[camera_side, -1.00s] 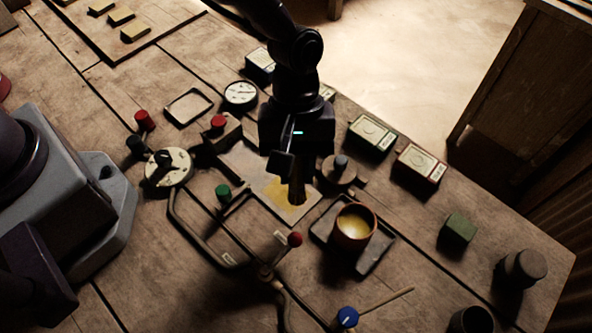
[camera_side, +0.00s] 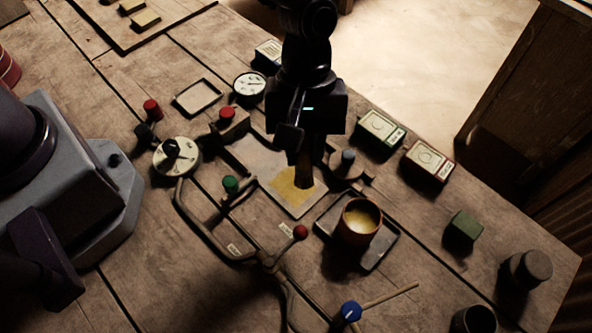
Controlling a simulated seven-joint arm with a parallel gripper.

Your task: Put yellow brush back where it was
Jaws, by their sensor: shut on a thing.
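My gripper (camera_side: 301,150) is shut on the brush (camera_side: 304,176), which hangs upright and dark below the fingers. The hold itself is mostly hidden by the dark gripper body. The brush is over the right part of a pale plate (camera_side: 258,162), beside a yellow patch (camera_side: 286,191) on it. I cannot tell whether the brush tip touches the plate. An orange-brown cup (camera_side: 351,238) with yellow inside stands to the right on a dark tray (camera_side: 379,252).
A knob post (camera_side: 347,160) stands close right of the brush. Levers with red (camera_side: 300,232), green (camera_side: 231,184) and blue (camera_side: 350,311) knobs lie in front and left. Boxes (camera_side: 380,131) (camera_side: 428,160) and a green block (camera_side: 464,226) sit at right, with bare table between.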

